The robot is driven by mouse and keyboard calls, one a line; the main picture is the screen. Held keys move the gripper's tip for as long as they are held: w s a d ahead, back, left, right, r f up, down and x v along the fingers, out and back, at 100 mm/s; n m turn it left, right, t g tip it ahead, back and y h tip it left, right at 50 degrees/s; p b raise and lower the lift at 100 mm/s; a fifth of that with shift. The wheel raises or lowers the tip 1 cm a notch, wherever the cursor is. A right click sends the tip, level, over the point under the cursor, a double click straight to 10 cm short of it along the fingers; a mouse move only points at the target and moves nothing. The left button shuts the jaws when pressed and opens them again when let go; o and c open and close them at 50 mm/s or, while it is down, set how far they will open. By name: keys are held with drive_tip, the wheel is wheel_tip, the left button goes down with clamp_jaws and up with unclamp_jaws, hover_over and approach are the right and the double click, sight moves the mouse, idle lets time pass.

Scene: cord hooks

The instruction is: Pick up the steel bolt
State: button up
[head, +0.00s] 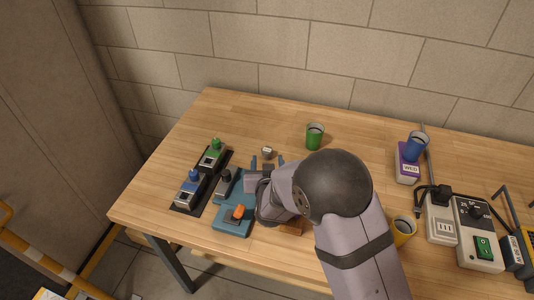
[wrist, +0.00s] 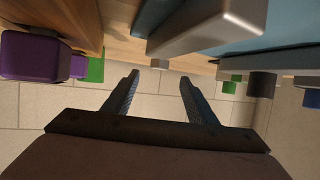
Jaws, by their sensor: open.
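A small silver-grey piece that looks like the steel bolt (head: 267,153) stands on the wooden table (head: 240,115), left of the green cup. My gripper (head: 267,162) is low over the table, its two fingers apart and pointing toward the back wall. The small piece is just beyond the fingertips, roughly in line with the gap. In the wrist view my gripper (wrist: 159,80) is open with nothing between its fingers. A small pale grey bit shows beyond the gap there; I cannot tell whether it is the bolt.
Left of my gripper are a black base (head: 187,208) with blue- and green-knobbed blocks and a teal fixture (head: 232,226) with an orange top. A green cup (head: 315,138) stands to the right. A purple box (head: 406,172), a yellow cup (head: 403,232) and electrical boxes are farther right.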

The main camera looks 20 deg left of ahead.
sight(267, 151)
drive_tip(key=shift+p+x, duration=1.35)
drive_tip(key=shift+x, duration=2.2)
drive_tip(key=c, duration=1.2)
